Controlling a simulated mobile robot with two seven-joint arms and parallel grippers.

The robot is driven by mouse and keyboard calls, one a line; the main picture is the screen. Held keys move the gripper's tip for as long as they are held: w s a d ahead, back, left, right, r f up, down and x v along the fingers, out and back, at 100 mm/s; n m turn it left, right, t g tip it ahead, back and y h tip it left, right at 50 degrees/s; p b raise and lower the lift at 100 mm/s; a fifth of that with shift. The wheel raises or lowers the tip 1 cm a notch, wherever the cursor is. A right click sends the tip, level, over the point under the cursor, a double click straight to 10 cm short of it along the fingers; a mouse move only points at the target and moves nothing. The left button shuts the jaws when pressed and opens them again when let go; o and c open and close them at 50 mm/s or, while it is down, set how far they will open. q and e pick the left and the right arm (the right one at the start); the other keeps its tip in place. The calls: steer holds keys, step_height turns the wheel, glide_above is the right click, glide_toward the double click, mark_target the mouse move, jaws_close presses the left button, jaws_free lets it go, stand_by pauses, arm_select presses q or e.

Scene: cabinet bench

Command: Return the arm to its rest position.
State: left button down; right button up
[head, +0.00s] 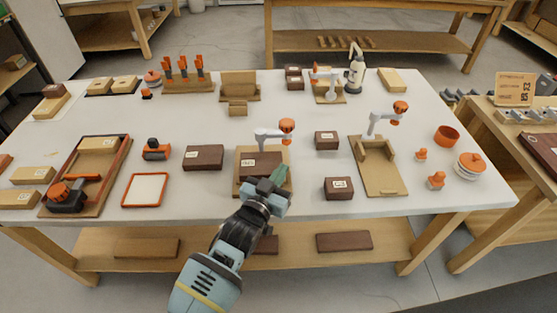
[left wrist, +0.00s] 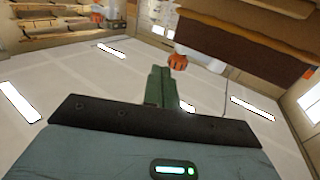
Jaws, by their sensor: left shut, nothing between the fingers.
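My left gripper (head: 280,174) reaches in over the front edge of the white table (head: 225,205), near its middle. Its green fingers are together with nothing between them. The gripper overlaps the front of a wooden tray (head: 243,188) that holds a dark brown box (head: 261,163). I cannot tell whether it touches the tray. In the left wrist view the closed green fingers (left wrist: 160,88) point up the picture, with a small orange thing (left wrist: 177,62) just beyond them. My right gripper is not in view.
Dark boxes (head: 204,157) (head: 338,188) lie on either side. A white square with an orange frame (head: 145,189) is at the left. A lower shelf (head: 205,246) runs under the table.

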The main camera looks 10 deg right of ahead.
arm_select(q)
steer(key=s+a+f+n+g+y+p, duration=0.1)
steer(key=s+a+f+n+g+y, duration=0.3)
steer(key=s+a+f, duration=1.2)
steer(key=s+a+f+g+y, duration=0.1)
steer(key=s+a+y, duration=0.1)
steer(key=s+a, duration=0.4)
steer(key=s+a+f+g+y, duration=0.1)
steer(key=s+a, duration=0.4)
steer(key=s, duration=1)
steer(key=shift+a+f+n+y+p, duration=0.4)
steer(key=shift+f+y+p, duration=0.1)
steer(key=shift+f, duration=0.2)
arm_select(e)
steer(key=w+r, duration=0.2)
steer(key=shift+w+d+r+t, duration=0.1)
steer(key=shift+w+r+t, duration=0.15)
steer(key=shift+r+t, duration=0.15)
arm_select(q)
steer(key=shift+w, duration=0.1)
